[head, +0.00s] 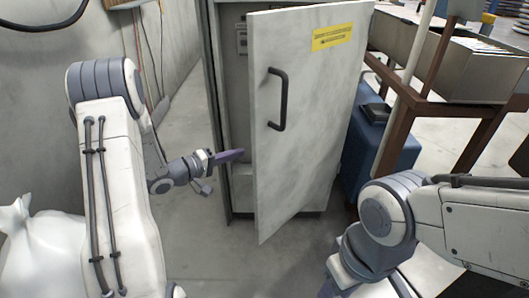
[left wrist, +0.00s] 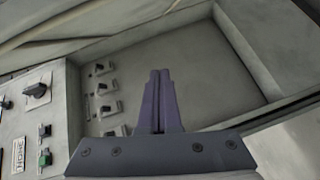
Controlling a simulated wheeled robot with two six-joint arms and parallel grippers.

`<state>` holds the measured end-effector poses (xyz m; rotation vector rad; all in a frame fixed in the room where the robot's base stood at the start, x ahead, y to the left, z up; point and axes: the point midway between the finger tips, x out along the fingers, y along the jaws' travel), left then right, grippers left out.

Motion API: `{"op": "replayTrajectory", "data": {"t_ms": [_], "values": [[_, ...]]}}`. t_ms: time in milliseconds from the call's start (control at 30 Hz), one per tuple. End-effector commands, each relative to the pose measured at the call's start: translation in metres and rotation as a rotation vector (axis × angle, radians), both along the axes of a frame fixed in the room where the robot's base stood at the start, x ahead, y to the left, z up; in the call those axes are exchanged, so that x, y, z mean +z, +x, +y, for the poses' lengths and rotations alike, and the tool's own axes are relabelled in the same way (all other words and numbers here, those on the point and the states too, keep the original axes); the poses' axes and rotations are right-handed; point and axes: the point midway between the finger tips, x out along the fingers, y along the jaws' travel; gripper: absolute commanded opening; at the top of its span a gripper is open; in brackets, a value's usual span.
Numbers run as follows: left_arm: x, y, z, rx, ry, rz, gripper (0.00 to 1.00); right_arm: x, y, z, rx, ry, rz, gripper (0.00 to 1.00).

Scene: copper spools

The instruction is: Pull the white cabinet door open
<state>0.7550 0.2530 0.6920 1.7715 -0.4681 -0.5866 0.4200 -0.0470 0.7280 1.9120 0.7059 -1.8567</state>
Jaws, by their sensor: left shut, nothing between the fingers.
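The white cabinet door (head: 310,110) stands ajar in the head view, its left edge swung out from the cabinet (head: 228,100). It has a dark curved handle (head: 284,99) and a yellow label (head: 332,37). My left gripper (head: 240,155) is shut and empty, its purple fingertips at the gap just left of the door's free edge. Whether they touch the door I cannot tell. In the left wrist view the closed fingers (left wrist: 160,98) point toward the cabinet's grey interior (left wrist: 190,60). My right arm shows at the lower right, but its gripper is out of view.
Inside the cabinet, a control panel (left wrist: 50,115) with knobs shows in the left wrist view. A blue bin (head: 400,150) and a brown-framed rack (head: 440,100) stand right of the door. A white sack (head: 45,250) lies at the lower left. The floor before the door is clear.

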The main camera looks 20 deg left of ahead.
Motion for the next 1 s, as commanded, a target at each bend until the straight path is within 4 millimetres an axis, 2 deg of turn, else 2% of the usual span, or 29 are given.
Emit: {"op": "replayTrajectory", "data": {"t_ms": [100,267,433,800,1000], "values": [[0.003,-0.019,0.003,-0.073,-0.181,0.02,0.0,0.0,0.0,0.0,0.0,0.0,0.0,0.47],[0.006,-0.026,-0.001,-0.12,-0.27,0.033,0.0,-0.002,0.0,0.0,0.0,0.0,0.0,0.47],[0.005,-0.01,-0.019,-0.125,-0.271,0.033,0.0,-0.01,0.0,0.0,0.0,0.0,0.0,0.47],[0.004,0.044,-0.074,-0.124,-0.269,0.031,0.0,-0.031,0.0,0.0,0.0,0.0,0.0,0.47],[0.005,0.027,-0.097,-0.123,-0.269,0.032,0.0,-0.04,0.0,0.0,0.0,0.0,0.0,0.47]]}}
